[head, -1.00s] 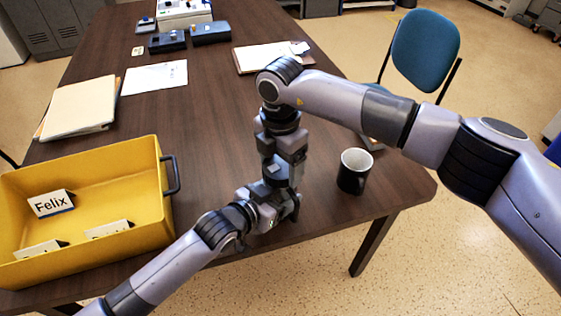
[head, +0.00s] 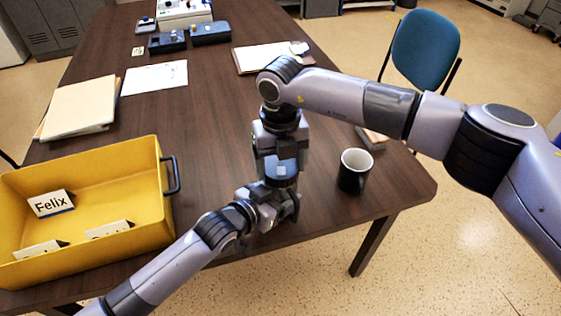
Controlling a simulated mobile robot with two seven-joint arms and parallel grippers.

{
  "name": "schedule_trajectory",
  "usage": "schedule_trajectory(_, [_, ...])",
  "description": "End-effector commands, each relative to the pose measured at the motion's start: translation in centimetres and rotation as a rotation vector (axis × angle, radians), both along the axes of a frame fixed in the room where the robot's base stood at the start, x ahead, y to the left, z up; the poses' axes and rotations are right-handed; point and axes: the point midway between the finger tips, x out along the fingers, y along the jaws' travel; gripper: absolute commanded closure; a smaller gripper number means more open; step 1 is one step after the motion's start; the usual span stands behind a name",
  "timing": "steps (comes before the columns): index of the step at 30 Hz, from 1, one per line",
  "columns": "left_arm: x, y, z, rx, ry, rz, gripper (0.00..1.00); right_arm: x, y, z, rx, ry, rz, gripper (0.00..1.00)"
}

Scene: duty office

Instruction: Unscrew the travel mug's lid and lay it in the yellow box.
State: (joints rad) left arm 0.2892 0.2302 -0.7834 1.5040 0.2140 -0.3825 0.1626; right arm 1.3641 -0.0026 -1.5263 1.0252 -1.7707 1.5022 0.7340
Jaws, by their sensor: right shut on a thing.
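The yellow box (head: 146,205) stands open at the left front of the table, with name cards inside, one reading "Felix" (head: 50,203). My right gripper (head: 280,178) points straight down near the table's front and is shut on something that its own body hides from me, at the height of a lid. My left gripper (head: 284,207) reaches in low from the front left, just below the right one. Its jaws are hidden, so I cannot tell if they are open. The travel mug and its lid are not clearly visible; the two grippers cover that spot.
A black mug with a white inside (head: 352,182) stands close to the right of the grippers. A blue chair (head: 425,48) stands at the right. The table's middle is clear.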

Motion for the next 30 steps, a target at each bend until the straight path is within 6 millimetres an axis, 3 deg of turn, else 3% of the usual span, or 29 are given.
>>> schedule_trajectory(3, [0.0,0.0,-0.1,0.001,0.002,0.000,1.00,0.0,0.0,0.0,0.000,-0.001,-0.001,0.59])
schedule_trajectory(4, [0.0,0.0,-0.1,0.001,0.002,0.000,1.00,0.0,0.0,0.0,0.000,-0.001,-0.001,0.12])
schedule_trajectory(5, [0.0,0.0,-0.1,0.001,0.002,0.000,1.00,0.0,0.0,0.0,0.000,-0.001,-0.001,0.03])
schedule_trajectory(6, [0.0,0.0,-0.1,0.001,0.002,0.000,1.00,0.0,0.0,0.0,0.000,-0.001,-0.002,0.00])
schedule_trajectory(14, [0.0,0.0,-0.1,0.001,0.001,0.000,1.00,0.0,0.0,0.2,0.000,-0.001,-0.002,0.00])
schedule_trajectory(24, [0.0,0.0,-0.1,0.001,0.001,0.000,1.00,0.1,0.0,4.1,0.001,-0.003,-0.003,0.00])
schedule_trajectory(30, [0.0,0.0,-0.1,0.001,0.001,0.000,1.00,0.0,0.0,4.8,0.000,0.000,-0.045,0.01])
